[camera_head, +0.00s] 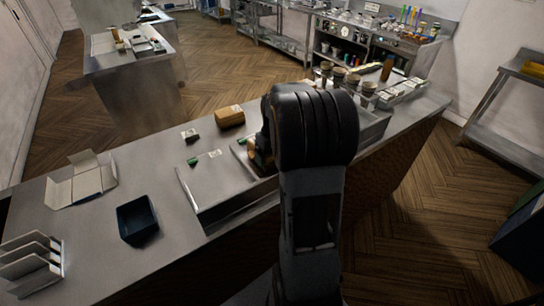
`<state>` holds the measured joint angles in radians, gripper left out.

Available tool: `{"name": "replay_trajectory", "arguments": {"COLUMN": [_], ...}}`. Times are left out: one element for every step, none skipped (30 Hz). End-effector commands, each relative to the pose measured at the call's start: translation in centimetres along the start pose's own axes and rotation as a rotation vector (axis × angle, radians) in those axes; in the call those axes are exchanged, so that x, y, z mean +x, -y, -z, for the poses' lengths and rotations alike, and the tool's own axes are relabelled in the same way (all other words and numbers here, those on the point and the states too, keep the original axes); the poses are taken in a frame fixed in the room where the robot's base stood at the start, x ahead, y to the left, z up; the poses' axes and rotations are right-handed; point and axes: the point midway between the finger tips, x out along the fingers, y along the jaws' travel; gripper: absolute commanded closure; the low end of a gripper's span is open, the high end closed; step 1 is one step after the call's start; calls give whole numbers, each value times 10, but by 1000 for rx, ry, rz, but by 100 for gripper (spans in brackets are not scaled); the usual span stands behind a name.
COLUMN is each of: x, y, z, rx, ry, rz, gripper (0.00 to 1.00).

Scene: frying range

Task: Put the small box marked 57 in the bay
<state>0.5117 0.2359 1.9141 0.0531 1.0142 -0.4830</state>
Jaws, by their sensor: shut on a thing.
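My arm stands in the middle of the view and covers most of my gripper (265,143). A small brown thing (261,158) shows at the arm's left edge, low at the gripper. The gripper is shut on it; no number can be read on it. A small dark box with a pale label (191,135) and a larger tan box with a pale label (230,117) lie on the counter to the left of the arm. Their marks are too small to read. I cannot tell which place is the bay.
A raised grey metal panel (220,190) lies on the steel counter (100,240) left of my arm. A dark blue open bin (137,220), an opened carton (82,181) and a slotted rack (33,263) stand further left. Several jars (352,80) stand behind the arm.

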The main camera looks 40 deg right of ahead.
Motion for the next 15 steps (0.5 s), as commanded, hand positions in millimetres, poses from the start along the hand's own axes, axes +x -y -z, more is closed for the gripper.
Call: {"name": "replay_trajectory", "arguments": {"x": [4,6,7,8,8,8,8,8,8,8,8,9,10,9,9], "y": [0,0,0,0,0,0,0,0,0,0,0,0,0,0,0], "z": [0,0,0,0,0,0,0,0,0,0,0,0,0,0,0], "rx": [0,0,0,0,0,0,0,0,0,0,0,0,0,0,0], "ry": [0,-1,-1,-1,-1,-1,-1,-1,-1,-1,-1,-1,-1,-1,-1], "rz": [0,0,0,0,0,0,0,-1,-1,-1,-1,0,0,0,0], "gripper": [43,43,43,43,43,43,43,43,43,43,43,43,43,13,9]}}
